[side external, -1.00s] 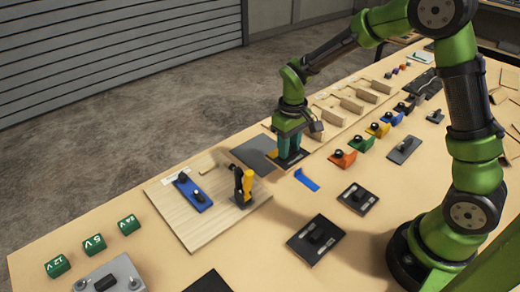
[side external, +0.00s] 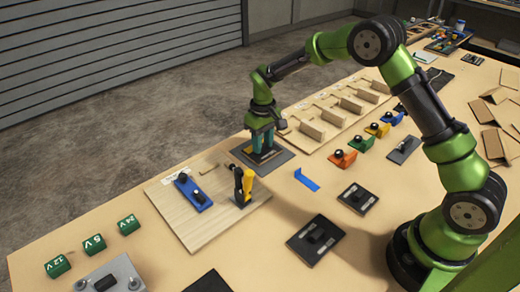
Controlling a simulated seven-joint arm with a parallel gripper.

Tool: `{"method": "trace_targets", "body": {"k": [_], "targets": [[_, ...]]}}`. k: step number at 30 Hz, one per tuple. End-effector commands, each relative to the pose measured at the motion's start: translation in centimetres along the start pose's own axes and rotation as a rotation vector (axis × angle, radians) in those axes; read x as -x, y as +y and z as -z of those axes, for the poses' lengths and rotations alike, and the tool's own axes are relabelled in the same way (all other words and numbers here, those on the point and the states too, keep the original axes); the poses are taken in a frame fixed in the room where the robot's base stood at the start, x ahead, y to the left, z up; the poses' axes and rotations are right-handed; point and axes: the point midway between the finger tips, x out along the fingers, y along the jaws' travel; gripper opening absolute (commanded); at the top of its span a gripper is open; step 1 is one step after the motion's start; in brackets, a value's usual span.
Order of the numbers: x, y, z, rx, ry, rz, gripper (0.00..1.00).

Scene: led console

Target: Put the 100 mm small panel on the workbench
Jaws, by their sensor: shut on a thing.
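My gripper (side external: 263,143) points down near the table's far edge, with its teal fingers shut. It is shut on a small dark panel (side external: 261,160), whose upper part the fingers hide. The panel is low over a dark grey square mat (side external: 266,174); I cannot tell whether it touches it. A little yellow shows by the fingers. The mat lies on the wood-coloured workbench (side external: 150,247). No size marking is readable.
A wooden board (side external: 215,228) with a blue part (side external: 193,194) and a black-and-yellow clamp (side external: 243,186) lies left of the mat. A blue bracket (side external: 307,180) and coloured knobbed blocks (side external: 342,159) lie to the right. Green voltage blocks (side external: 94,244) stand front left.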

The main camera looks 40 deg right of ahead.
Motion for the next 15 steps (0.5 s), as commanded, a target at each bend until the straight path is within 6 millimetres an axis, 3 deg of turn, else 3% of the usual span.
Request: {"method": "trace_targets", "body": {"k": [8,9,13,15], "targets": [[-0.22,0.0,0.02,0.0,0.001,0.0,0.04],[-0.25,0.0,0.02,0.0,0.002,0.0,0.38],[-0.24,0.01,0.01,0.0,0.001,0.0,0.58],[-0.24,0.03,0.0,-0.001,0.001,0.0,0.61]]}}
